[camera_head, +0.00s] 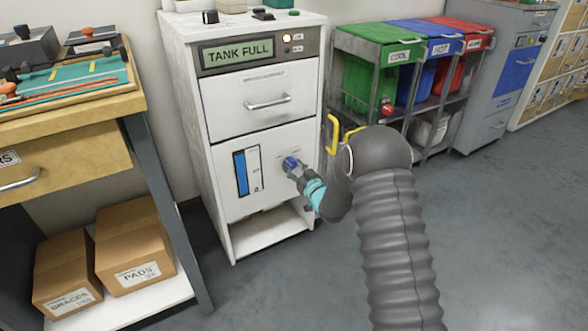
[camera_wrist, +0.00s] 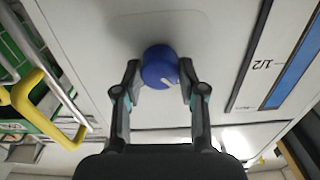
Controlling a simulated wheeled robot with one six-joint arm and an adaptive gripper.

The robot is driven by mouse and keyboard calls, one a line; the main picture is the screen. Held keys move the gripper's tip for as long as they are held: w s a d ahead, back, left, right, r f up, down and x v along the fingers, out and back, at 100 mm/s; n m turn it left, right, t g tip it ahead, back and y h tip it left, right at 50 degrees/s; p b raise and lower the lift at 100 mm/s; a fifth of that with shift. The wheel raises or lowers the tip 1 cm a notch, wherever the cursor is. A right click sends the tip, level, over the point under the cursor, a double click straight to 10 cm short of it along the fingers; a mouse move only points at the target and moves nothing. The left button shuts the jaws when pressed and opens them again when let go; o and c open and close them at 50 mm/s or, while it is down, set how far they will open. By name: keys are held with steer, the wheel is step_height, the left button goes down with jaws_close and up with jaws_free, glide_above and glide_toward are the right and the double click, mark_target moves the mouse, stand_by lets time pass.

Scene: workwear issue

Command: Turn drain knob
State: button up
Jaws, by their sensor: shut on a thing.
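The drain knob is a round blue knob (camera_wrist: 160,68) with a white mark, on the front of a white cabinet (camera_head: 262,180). In the head view the knob (camera_head: 291,163) is partly covered by my gripper. My gripper (camera_wrist: 160,78) has a finger on each side of the knob and is shut on it. The gripper (camera_head: 297,172) reaches the cabinet front from the lower right. A display on the cabinet (camera_head: 238,53) reads TANK FULL, with a lit light beside it. A blue level gauge (camera_head: 247,171) is left of the knob.
A yellow handle (camera_head: 333,133) is close to my arm on the right. A rack with green, blue and red bins (camera_head: 400,60) stands right of the cabinet. A wooden workbench (camera_head: 70,150) with boxes below is at left. The floor in front is clear.

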steer(key=m+b, duration=0.2)
steer(key=m, duration=0.1)
steer(key=shift+f+m+b, duration=0.15)
steer(key=shift+m+b, duration=0.15)
steer(key=shift+b, duration=0.05)
steer(key=m+b, duration=0.2)
steer(key=m, duration=0.2)
steer(key=shift+m, duration=0.3)
steer(key=m, duration=0.4)
steer(key=shift+r+m+b, duration=0.2)
steer(key=shift+m+b, duration=0.1)
steer(key=m, duration=0.4)
steer(key=shift+m, duration=0.3)
steer(key=o, duration=1.1)
steer(key=shift+o, duration=0.2)
